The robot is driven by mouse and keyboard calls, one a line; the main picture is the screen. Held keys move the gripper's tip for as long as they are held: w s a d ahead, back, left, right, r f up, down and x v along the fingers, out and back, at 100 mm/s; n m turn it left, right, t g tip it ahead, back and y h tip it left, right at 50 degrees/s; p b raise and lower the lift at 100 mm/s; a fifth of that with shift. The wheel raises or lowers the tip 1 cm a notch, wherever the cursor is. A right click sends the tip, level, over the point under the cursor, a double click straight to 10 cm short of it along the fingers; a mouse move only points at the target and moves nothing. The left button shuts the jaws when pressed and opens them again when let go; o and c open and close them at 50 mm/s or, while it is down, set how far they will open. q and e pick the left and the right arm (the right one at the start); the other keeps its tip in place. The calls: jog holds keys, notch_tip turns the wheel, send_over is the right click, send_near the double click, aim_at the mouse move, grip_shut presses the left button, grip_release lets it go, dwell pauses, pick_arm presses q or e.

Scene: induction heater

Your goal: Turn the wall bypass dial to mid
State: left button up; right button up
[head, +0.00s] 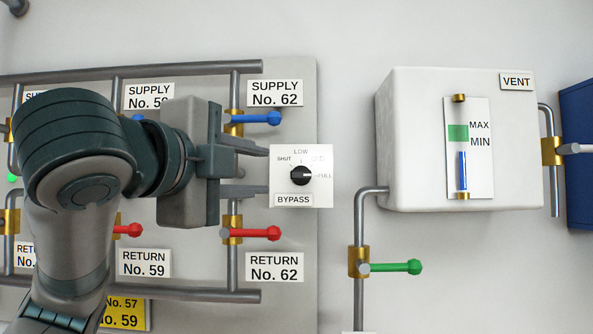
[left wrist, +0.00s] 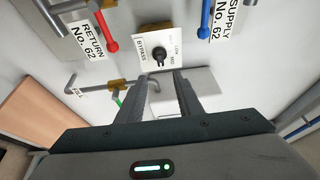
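The bypass dial (head: 301,176) is a black round knob on a white square plate (head: 325,199) marked SHUT, LOW, a faint third mark and FULL. Its pale pointer mark faces right, toward FULL. My left gripper (head: 268,168) is open, with its two fingers reaching right toward the plate, one above the other, nothing between them. In the left wrist view, the dial (left wrist: 160,58) shows just beyond and between the open fingertips (left wrist: 160,82), apart from them. My right gripper is not in view.
A blue supply valve handle (head: 262,118) sits above the left gripper and a red return handle (head: 262,233) below it. A white tank (head: 412,140) with a gauge stands to the right, with a green valve handle (head: 395,267) under it. Bare wall lies between plate and tank.

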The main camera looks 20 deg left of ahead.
aim_at(299, 175)
pick_arm(q)
jog(key=w+p, duration=0.2)
jog(key=w, duration=0.2)
jog(key=w+d+p, duration=0.1)
jog(key=w+p, duration=0.1)
jog(key=w, duration=0.2)
jog(key=w+p, duration=0.2)
jog(key=w, duration=0.3)
jog(key=shift+d+r, duration=0.1)
jog(key=shift+d, duration=0.15)
jog(key=shift+w+d+p, duration=0.1)
jog(key=shift+w+p, duration=0.4)
jog(key=shift+w, duration=0.4)
jog(key=shift+c, duration=0.4)
jog(key=c, duration=0.6)
